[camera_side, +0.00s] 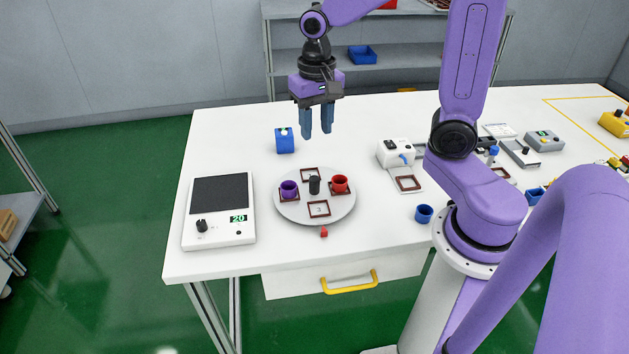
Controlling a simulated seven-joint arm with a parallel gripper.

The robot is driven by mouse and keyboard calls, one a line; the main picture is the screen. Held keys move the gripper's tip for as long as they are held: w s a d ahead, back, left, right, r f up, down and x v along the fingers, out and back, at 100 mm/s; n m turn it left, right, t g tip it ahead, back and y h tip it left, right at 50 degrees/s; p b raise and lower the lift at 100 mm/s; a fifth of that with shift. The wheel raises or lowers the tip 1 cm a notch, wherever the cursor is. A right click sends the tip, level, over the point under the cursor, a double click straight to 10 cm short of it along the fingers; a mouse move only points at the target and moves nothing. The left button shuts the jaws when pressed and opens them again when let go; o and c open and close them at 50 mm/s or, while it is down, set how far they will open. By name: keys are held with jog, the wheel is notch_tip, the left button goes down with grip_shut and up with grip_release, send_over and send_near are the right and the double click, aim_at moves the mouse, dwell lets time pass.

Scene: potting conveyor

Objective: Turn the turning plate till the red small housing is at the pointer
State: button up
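The turning plate (291,211) is a light grey round disc on the white table, with a black knob (314,185) standing at its middle. The red small housing (340,183) sits in a brown square nest on the plate's right side. A purple housing (289,189) sits in a nest on the left side. The nests at the far and near sides look empty. A small red block (324,232), which looks like the pointer, lies by the plate's near edge. My gripper (316,134) hangs above and behind the plate, blue fingers down, apart and empty.
A white device with a dark top and display (219,210) stands left of the plate. A blue box (284,141) stands behind it. A white machine (396,153) and a blue cup (424,214) are to the right. A drawer with a yellow handle (349,283) is below.

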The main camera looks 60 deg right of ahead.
aim_at(315, 178)
jog(key=f, duration=0.5)
jog(key=w+d+f+m, duration=0.1)
jog(key=f, duration=0.5)
jog(key=f+m, duration=0.1)
jog(key=f, duration=0.5)
jog(key=shift+w+d+f, duration=0.25)
jog(key=shift+w+d, duration=0.05)
jog(key=shift+d, duration=0.05)
grip_shut()
